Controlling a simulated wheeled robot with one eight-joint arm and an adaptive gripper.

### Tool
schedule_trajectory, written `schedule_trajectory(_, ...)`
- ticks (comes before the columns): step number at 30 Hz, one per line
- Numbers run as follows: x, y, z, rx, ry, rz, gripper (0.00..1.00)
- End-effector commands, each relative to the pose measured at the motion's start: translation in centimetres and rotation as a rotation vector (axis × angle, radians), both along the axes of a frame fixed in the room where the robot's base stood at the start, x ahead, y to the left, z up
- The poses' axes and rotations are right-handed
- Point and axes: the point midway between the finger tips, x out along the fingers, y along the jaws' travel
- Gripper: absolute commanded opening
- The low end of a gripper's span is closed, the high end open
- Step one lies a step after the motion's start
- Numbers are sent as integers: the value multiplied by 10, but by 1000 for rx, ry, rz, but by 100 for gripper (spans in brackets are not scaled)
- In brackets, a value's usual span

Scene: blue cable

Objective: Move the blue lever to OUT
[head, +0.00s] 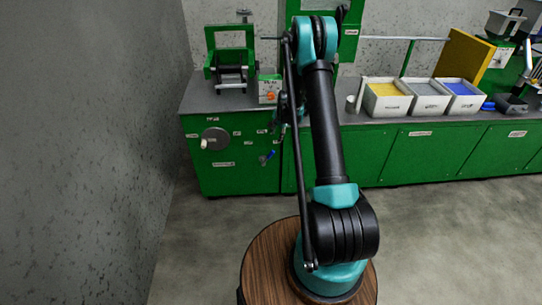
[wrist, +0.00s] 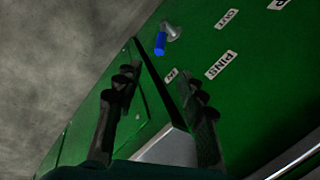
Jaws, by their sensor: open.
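The blue lever (wrist: 160,44) sticks out from a grey pivot (wrist: 173,30) on the green cabinet front. In the wrist view its blue end points down and left, towards the IN label (wrist: 171,76) side and away from the OUT label (wrist: 227,18). The lever also shows small in the head view (head: 268,156), low on the cabinet front. My gripper (wrist: 160,82) is open and empty, its two dark fingers apart. The lever appears beyond the fingertips, above the gap between them, and I see no contact. In the head view my gripper is partly hidden by my arm.
A PINS label (wrist: 221,65) sits on the green panel. A round grey wheel (head: 215,139) is left of the lever on the cabinet. The worktop carries a labelled box (head: 269,88) and white bins (head: 386,100). A grey wall (head: 90,150) stands at left; open floor lies in front.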

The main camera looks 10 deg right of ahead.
Motion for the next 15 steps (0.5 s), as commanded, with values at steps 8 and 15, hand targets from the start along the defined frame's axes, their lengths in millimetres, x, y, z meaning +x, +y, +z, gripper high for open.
schedule_trajectory(8,9,1,-21,9,5,-23,40)
schedule_trajectory(15,18,6,-57,9,5,-22,40)
